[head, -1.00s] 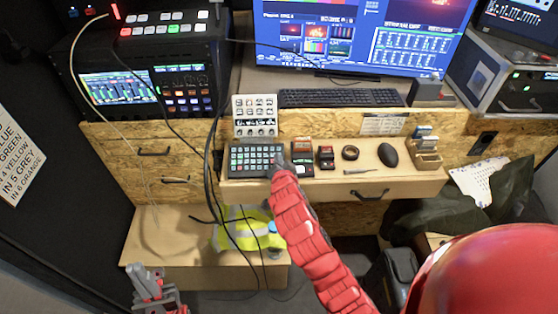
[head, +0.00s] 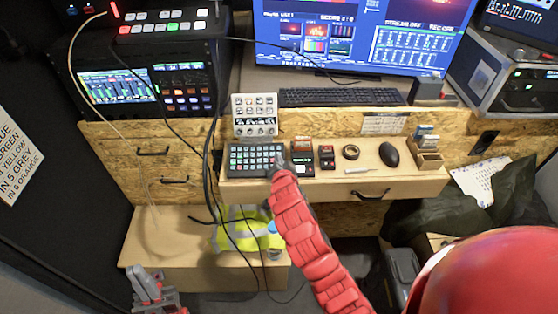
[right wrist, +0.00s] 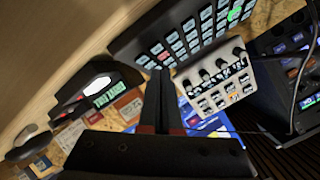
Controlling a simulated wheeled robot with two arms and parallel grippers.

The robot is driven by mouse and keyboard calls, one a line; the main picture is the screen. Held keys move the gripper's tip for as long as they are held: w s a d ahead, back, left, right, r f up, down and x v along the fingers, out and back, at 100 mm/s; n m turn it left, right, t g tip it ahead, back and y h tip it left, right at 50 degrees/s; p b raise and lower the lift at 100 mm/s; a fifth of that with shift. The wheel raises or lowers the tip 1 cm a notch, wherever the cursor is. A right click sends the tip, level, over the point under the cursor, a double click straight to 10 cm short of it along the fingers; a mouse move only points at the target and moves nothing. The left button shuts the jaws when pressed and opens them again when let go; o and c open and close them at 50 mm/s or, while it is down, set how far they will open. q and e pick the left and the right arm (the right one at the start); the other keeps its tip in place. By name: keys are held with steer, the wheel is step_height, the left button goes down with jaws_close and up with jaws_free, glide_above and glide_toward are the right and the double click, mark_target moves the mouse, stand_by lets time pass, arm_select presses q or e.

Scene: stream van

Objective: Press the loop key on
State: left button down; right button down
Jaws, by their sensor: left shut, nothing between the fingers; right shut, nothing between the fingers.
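A black keypad (head: 238,162) with rows of small grey-green keys lies at the left end of the wooden shelf in the head view. It also shows at the top of the right wrist view (right wrist: 183,39), with a green-lit key near its far end and a red key near the edge by my fingers. The key labels are too small to read, so I cannot tell which is loop. My right gripper (head: 278,161) is shut and empty at the keypad's right end; its fingertips (right wrist: 160,74) look close to the keys, contact unclear. My left gripper (head: 152,287) is shut and empty at lower left.
A white knob panel (head: 254,116) stands behind the keypad. Right of it lie small black-and-red devices (head: 326,157), a tape roll (head: 350,152) and a mouse (head: 388,154). Cables (head: 208,170) hang left of the shelf.

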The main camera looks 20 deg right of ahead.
steer(key=shift+w+f+b, duration=0.1)
steer(key=shift+f+b, duration=0.15)
steer(key=shift+b, duration=0.1)
stand_by(0.3)
steer(key=shift+r, duration=0.15)
steer(key=shift+s+r, duration=0.25)
steer(key=shift+r, duration=0.25)
steer(key=shift+s+a+r+p, duration=0.15)
steer(key=shift+s+r, duration=0.15)
steer(key=shift+r, duration=0.5)
steer(key=shift+s+a+r+p, duration=0.15)
steer(key=shift+s+r, duration=0.15)
steer(key=shift+r, duration=0.45)
steer(key=shift+s+r+p, duration=0.15)
steer(key=shift+s+r, duration=0.15)
steer(key=shift+r, duration=0.5)
